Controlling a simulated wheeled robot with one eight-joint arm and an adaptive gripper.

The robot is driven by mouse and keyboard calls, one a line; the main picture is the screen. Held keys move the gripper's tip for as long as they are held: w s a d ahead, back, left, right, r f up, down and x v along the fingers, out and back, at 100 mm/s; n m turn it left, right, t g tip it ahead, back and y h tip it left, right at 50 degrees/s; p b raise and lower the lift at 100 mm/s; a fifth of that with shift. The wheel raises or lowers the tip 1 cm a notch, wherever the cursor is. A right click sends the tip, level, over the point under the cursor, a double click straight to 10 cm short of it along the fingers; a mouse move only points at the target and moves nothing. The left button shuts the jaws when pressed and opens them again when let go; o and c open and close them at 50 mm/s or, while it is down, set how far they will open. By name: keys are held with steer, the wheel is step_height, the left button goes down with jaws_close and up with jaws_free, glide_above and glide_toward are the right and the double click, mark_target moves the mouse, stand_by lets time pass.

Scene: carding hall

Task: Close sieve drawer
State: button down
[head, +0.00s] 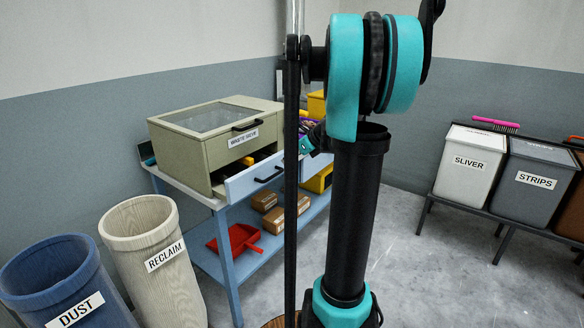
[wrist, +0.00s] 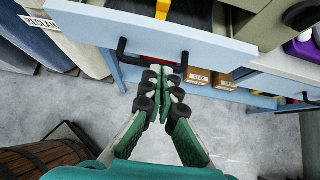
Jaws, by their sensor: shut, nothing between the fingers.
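The sieve is a beige box (head: 190,150) with a glass-topped lid, standing on a pale blue bench. Its pale blue drawer front (head: 240,187) with a black handle (head: 268,175) stands out from the box, so the drawer is open. In the wrist view the drawer front (wrist: 215,45) crosses the top, with its handle (wrist: 123,52) below and a dark interior with a yellow item behind. My gripper (wrist: 166,72) is shut and empty, its fingertips at the handle and overlapping it in view. I cannot tell whether they touch. My arm hides part of the head view.
The bench's lower shelf holds brown boxes (head: 264,200) and a red dustpan (head: 236,240). RECLAIM (head: 150,270) and DUST (head: 60,275) bins stand at left. SLIVER (head: 465,180) and STRIPS (head: 530,205) bins stand on a rack at right. Floor between is clear.

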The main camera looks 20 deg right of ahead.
mark_target(268, 174)
steer(key=x, duration=1)
steer(key=shift+d, duration=0.1)
steer(key=w+a, duration=0.3)
steer(key=w, duration=0.2)
steer(key=w+a, duration=0.2)
steer(key=shift+w+a+r, duration=0.1)
steer(key=shift+w+a, duration=0.2)
steer(key=shift+w, duration=0.1)
steer(key=shift+r, duration=0.15)
